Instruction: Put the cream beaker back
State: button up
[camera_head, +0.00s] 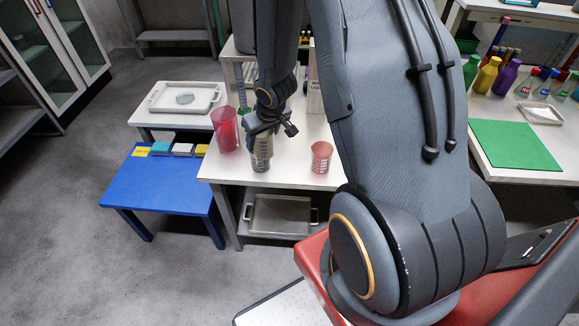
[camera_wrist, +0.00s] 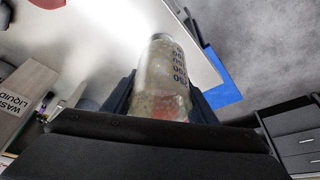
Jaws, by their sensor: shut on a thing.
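My gripper (camera_head: 264,131) is shut on a greyish-cream beaker (camera_head: 262,157) with dark printed marks, above the front part of a white table (camera_head: 297,177). The beaker looks upright, and I cannot tell whether its base touches the table. In the wrist view the same beaker (camera_wrist: 163,82) sits between the two dark fingers of my gripper (camera_wrist: 160,100), with blue marks on its side. Its contents are not clear.
A tall red container (camera_head: 225,130) stands close left of the beaker, and a smaller red beaker (camera_head: 321,158) stands to its right. A blue table (camera_head: 160,187) and a white tray (camera_head: 183,97) are left.

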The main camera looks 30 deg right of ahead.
jog(key=shift+w+d+f+b, duration=0.15)
jog(key=shift+d+b, duration=0.15)
jog(key=shift+d, duration=0.7)
jog(key=shift+d+n+b, duration=0.5)
jog(key=shift+d+b, duration=0.55)
jog(key=shift+d, duration=2.35)
jog(key=f+b, duration=0.6)
jog(key=f, duration=0.4)
jog(key=shift+s, duration=0.2)
jog(key=shift+f, duration=0.15)
jog(key=o, duration=0.9)
jog(key=shift+f+b, duration=0.1)
jog(key=shift+b, duration=0.2)
jog(key=shift+o, duration=0.6)
